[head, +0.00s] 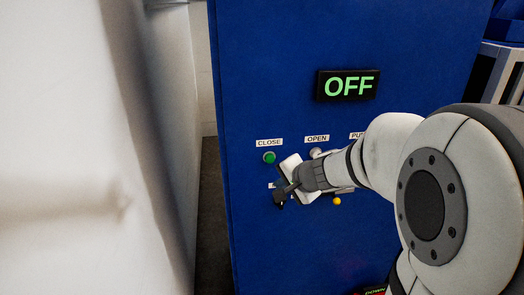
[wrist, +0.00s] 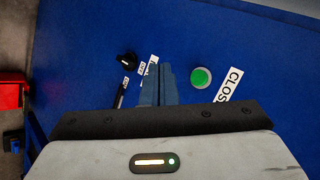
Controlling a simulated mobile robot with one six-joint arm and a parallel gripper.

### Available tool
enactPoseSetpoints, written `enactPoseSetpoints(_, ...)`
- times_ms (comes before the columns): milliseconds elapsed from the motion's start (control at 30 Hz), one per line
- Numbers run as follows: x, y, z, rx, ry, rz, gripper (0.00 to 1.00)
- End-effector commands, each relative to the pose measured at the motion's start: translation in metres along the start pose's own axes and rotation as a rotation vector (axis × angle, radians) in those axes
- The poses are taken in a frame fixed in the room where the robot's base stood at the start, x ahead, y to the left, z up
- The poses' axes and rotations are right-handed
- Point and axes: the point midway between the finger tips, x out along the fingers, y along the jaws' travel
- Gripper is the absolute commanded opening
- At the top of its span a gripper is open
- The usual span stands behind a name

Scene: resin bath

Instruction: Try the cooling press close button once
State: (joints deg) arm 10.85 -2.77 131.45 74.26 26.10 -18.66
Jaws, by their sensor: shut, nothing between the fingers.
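The green close button (head: 269,158) sits on the blue press panel (head: 260,60), under a white CLOSE label (head: 269,143). In the wrist view the same green button (wrist: 201,77) is to the right of my fingertips, with its label (wrist: 229,84) beside it. My gripper (head: 281,196) is shut and empty, in front of the panel, below and slightly right of the button in the head view. In the wrist view my gripper (wrist: 152,70) shows its fingers together, apart from the button. I cannot tell how far the fingertips are from the panel.
An OFF display (head: 348,85) glows green above. An OPEN label (head: 317,139) with a pale button (head: 317,152) is right of CLOSE. A yellow button (head: 337,201) sits lower. A black knob (wrist: 126,59) is near my fingers. A white wall (head: 100,150) stands left.

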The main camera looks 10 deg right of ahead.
Motion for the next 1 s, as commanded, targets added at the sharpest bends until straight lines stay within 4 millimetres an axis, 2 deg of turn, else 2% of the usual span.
enactPoseSetpoints(467, 0.005, -0.004, -0.004, 0.005, 0.0, 0.0, 0.0)
enactPoseSetpoints(1000, 0.053, -0.038, -0.04, 0.003, 0.001, 0.0, 0.0)
